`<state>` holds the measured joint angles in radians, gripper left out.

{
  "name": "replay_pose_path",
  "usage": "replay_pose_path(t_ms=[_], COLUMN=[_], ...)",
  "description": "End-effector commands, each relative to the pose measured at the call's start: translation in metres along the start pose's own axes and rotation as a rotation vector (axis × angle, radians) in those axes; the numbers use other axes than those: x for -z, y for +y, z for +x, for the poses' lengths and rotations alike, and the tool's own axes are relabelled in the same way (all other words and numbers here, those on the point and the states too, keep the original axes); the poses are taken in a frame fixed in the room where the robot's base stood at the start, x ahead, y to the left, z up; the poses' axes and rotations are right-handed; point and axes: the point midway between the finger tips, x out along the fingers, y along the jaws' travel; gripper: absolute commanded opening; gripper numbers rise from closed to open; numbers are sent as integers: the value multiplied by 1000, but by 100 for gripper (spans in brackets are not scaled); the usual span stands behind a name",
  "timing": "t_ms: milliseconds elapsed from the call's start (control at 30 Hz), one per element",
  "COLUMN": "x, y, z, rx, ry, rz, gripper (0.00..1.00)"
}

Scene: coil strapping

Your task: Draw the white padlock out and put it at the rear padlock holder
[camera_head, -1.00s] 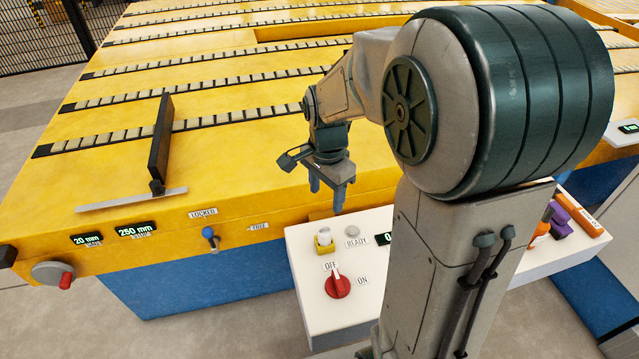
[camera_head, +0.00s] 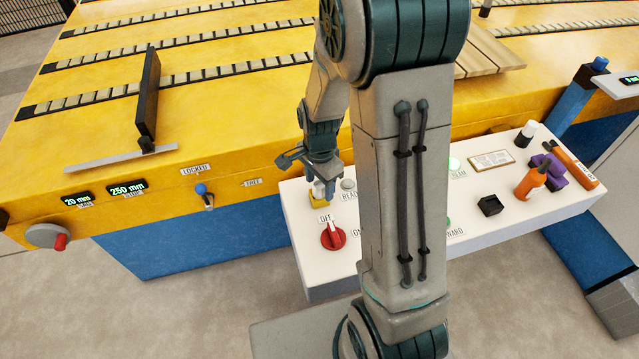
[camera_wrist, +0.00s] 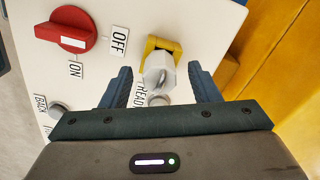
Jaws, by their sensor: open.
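The white padlock (camera_wrist: 158,70) sits in a yellow holder (camera_wrist: 170,46) on the white panel, behind the red OFF/ON knob. In the head view the padlock (camera_head: 318,189) is partly covered by my fingers. My gripper (camera_wrist: 163,84) is open, its two dark fingers on either side of the padlock's near end in the wrist view. In the head view my gripper (camera_head: 322,182) is low over the yellow holder. I cannot tell whether the fingers touch the padlock. I cannot make out for sure which item is the rear padlock holder.
The red knob (camera_head: 333,236) is close in front of the padlock. A black box (camera_head: 490,205), an orange bottle (camera_head: 531,181) and purple items (camera_head: 552,172) stand on the panel's right part. The yellow table (camera_head: 225,135) rises behind, with a blue-tipped lever (camera_head: 203,194).

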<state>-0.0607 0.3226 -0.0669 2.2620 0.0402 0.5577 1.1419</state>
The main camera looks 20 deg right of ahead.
Motion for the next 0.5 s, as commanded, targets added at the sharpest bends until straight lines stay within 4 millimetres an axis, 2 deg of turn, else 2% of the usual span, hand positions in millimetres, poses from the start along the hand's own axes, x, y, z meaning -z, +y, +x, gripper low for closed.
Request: replay_pose_path(t_ms=[333,367,500], x=[0,0,0], y=[0,0,0], z=[5,5,5], rx=[0,0,0], ry=[0,0,0], rz=[0,0,-1], gripper=[56,53,14])
